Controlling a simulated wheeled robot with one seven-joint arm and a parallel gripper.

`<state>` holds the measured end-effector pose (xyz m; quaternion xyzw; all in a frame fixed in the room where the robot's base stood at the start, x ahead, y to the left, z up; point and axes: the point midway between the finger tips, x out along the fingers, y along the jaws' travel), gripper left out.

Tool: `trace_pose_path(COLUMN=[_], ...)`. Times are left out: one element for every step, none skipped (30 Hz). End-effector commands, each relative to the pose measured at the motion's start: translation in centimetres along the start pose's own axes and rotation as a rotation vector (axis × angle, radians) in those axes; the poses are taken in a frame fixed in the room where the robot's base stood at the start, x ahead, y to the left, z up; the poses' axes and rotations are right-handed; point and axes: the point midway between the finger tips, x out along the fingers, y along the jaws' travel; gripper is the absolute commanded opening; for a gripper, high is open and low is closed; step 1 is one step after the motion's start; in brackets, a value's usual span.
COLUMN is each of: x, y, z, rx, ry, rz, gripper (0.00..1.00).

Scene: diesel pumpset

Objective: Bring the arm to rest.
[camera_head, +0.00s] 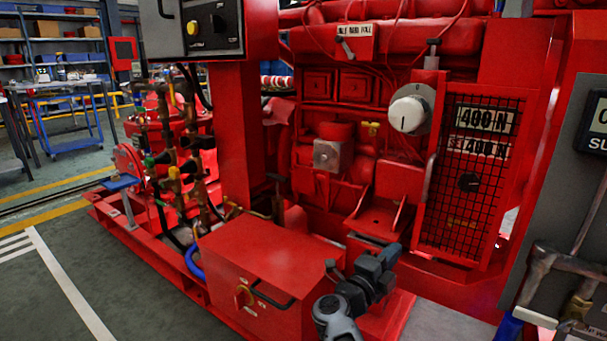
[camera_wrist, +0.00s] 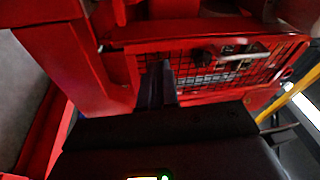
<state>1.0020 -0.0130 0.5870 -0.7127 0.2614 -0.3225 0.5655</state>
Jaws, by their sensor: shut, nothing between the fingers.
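My arm rises from the bottom edge of the head view, with a grey link below and a dark wrist above it. My gripper (camera_head: 392,252) is at its upper right end, in front of the red diesel pumpset (camera_head: 378,205). In the wrist view the dark fingers of my gripper (camera_wrist: 158,72) are together, with nothing held. They point toward a red frame and a black mesh guard (camera_wrist: 205,65). I cannot tell the exact gap between the fingertips and the machine.
A red box (camera_head: 255,262) with a black handle and a knob stands left of my arm. The mesh guard with number plates (camera_head: 470,180) is to the right. A grey panel (camera_head: 575,200) stands at the far right. Open floor (camera_head: 40,290) lies at the left.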

Motion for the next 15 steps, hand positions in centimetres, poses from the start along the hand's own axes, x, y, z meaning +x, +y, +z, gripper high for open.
trace_pose_path(x=[-0.5, -0.7, -1.2, -1.6, -1.9, -2.5, -3.0, -3.6, -4.3, -4.9, -5.5, -6.4, -7.1, -7.8, -8.8], y=[1.5, 2.1, 2.9, 3.4, 3.9, 4.6, 5.0, 5.5, 6.0, 6.4, 6.7, 7.2, 7.5, 7.8, 8.1], z=[-1.9, -2.8, -4.0, -5.0, -5.9, -7.1, -8.0, -8.9, -10.1, -11.1, -11.9, -13.1, -14.0, -14.9, -16.1], rx=[-0.043, -0.066, -0.098, -0.121, -0.145, -0.178, -0.202, -0.226, -0.26, -0.285, -0.31, -0.344, -0.369, -0.395, -0.428], ry=[-0.017, -0.03, -0.046, -0.059, -0.073, -0.091, -0.106, -0.121, -0.141, -0.155, -0.172, -0.194, -0.211, -0.227, -0.249], rz=[-0.035, -0.058, -0.085, -0.105, -0.126, -0.152, -0.17, -0.188, -0.211, -0.228, -0.244, -0.264, -0.278, -0.293, -0.311], gripper=[0.0, 0.0, 0.0, 0.0, 0.0, 0.0, 0.0, 0.0, 0.0, 0.0, 0.0, 0.0, 0.0, 0.0, 0.0])
